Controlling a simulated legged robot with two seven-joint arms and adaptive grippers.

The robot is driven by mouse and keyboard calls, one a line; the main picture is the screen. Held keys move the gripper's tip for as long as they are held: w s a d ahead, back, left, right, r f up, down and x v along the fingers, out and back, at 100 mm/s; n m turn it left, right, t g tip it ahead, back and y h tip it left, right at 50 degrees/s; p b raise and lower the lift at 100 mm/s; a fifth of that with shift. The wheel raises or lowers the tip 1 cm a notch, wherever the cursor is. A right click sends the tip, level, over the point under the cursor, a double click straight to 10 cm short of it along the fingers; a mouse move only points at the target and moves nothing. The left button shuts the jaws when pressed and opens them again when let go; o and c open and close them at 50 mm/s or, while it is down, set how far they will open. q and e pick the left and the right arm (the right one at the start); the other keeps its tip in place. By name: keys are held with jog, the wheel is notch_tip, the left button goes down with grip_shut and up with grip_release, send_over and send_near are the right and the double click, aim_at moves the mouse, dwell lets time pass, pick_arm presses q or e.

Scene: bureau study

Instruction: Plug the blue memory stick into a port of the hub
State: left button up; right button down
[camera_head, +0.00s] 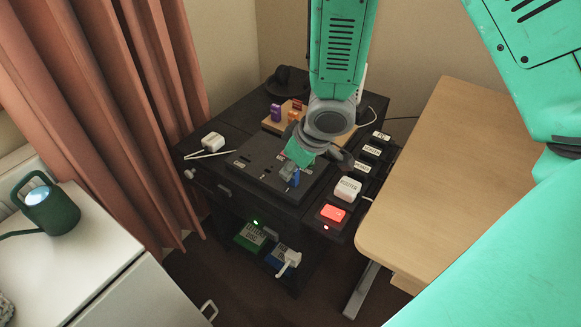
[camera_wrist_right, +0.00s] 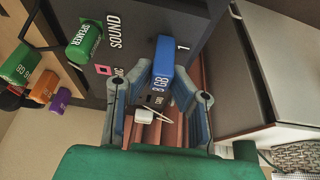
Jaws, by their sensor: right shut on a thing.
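The blue memory stick (camera_head: 295,178) is over the front part of the hub (camera_head: 258,172), a black box with ports on its top. My right gripper (camera_head: 298,166) comes down from above and is shut on the stick. In the right wrist view the blue stick (camera_wrist_right: 174,62), marked GB, stands between the two fingers of my gripper (camera_wrist_right: 160,85). The hub's dark face (camera_wrist_right: 135,38) carries the words SOUND and MIC and the number 1. Whether the stick's tip touches a port is hidden. My left gripper is not in view.
A wooden holder (camera_head: 272,127) with purple (camera_head: 276,112) and orange sticks stands behind the hub. A white plug (camera_head: 212,141) lies left. A labelled switch strip with a red lit switch (camera_head: 333,212) runs along the right, beside a wooden desk (camera_head: 440,170).

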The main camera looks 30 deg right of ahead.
jog(key=c, duration=1.4)
grip_release()
jog(key=v, duration=1.1)
jog(key=shift+r, duration=0.4)
jog(key=shift+s+f, duration=0.1)
jog(key=shift+s, duration=0.05)
